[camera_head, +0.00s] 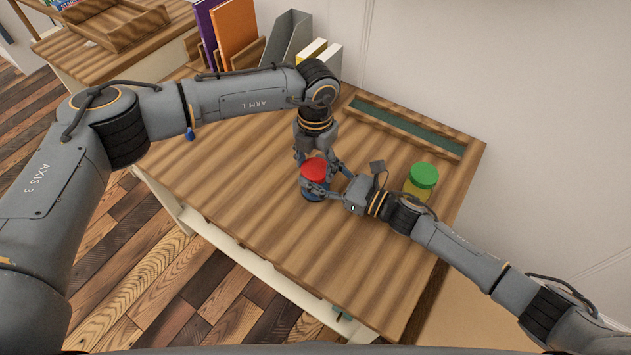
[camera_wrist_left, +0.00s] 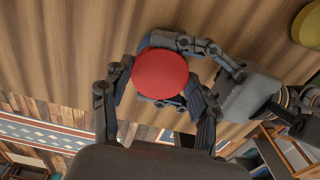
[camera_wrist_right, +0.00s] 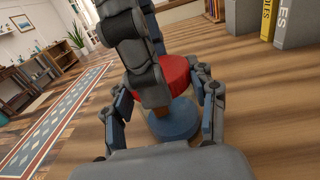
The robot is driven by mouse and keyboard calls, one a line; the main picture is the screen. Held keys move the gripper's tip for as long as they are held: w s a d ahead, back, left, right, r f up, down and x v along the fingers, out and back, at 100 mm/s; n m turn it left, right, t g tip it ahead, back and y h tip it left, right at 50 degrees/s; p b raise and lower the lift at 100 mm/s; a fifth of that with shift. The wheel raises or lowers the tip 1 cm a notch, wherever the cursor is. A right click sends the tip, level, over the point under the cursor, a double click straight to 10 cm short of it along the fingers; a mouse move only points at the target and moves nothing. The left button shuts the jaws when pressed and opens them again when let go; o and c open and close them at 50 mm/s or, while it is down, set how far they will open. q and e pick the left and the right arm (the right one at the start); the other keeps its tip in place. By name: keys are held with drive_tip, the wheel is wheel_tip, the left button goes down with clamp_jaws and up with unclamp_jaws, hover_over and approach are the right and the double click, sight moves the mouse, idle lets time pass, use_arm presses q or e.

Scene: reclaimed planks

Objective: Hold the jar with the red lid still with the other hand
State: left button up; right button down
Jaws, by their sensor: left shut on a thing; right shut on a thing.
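The jar has a red lid (camera_head: 314,169) and a blue body (camera_head: 313,197), and stands upright on the wooden desk (camera_head: 230,170). My left gripper (camera_head: 314,163) reaches down from above and is shut on the red lid. The lid also shows between its fingers in the left wrist view (camera_wrist_left: 160,73). My right gripper (camera_head: 324,189) comes in low from the right and is shut on the jar's body below the lid. In the right wrist view the blue body (camera_wrist_right: 172,119) sits between its fingers, partly hidden by the left gripper.
A jar with a green lid (camera_head: 423,176) and yellowish contents stands right of the jar, close behind my right arm. Purple and orange binders (camera_head: 236,30) and a grey file holder (camera_head: 287,40) stand at the back. The desk's left and front areas are clear.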

use_arm(q)
drive_tip(key=o, duration=1.3)
use_arm(e)
drive_tip(key=shift+f, duration=0.15)
use_arm(q)
drive_tip(key=shift+r, duration=2.25)
drive_tip(key=shift+c, duration=0.5)
drive_tip(key=shift+r+n, duration=0.6)
drive_tip(key=shift+n, duration=0.1)
drive_tip(key=shift+r+n, duration=1.15)
drive_tip(key=shift+n, duration=0.25)
